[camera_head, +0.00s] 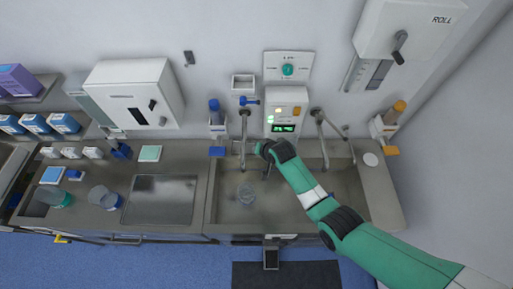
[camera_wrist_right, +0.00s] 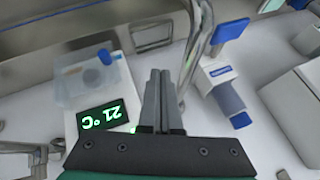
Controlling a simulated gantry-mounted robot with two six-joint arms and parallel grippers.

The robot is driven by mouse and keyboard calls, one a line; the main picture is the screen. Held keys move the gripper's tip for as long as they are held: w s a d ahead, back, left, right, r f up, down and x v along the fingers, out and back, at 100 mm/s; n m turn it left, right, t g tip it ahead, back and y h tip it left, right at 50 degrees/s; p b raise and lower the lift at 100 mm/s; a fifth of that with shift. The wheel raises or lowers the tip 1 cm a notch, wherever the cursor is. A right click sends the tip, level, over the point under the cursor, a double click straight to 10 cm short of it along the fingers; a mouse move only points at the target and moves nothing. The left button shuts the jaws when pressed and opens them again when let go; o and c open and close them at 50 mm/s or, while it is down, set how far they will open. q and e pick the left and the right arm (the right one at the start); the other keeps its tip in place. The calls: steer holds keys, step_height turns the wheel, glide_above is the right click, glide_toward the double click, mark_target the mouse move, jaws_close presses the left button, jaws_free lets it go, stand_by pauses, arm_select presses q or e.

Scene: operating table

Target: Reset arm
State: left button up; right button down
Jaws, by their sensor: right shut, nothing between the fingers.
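My right arm, green with dark joints, reaches in from the lower right of the head view and ends over the sink. My right gripper shows in the wrist view (camera_wrist_right: 159,76), its two grey fingers together and empty. In the head view the arm's end hides most of it. My left gripper is in neither view.
A steel counter (camera_head: 162,200) with several containers lies left. The right gripper is close to the wall fittings.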

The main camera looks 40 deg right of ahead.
steer(key=shift+w+r, duration=0.1)
steer(key=shift+r, duration=0.1)
steer(key=shift+a, duration=0.1)
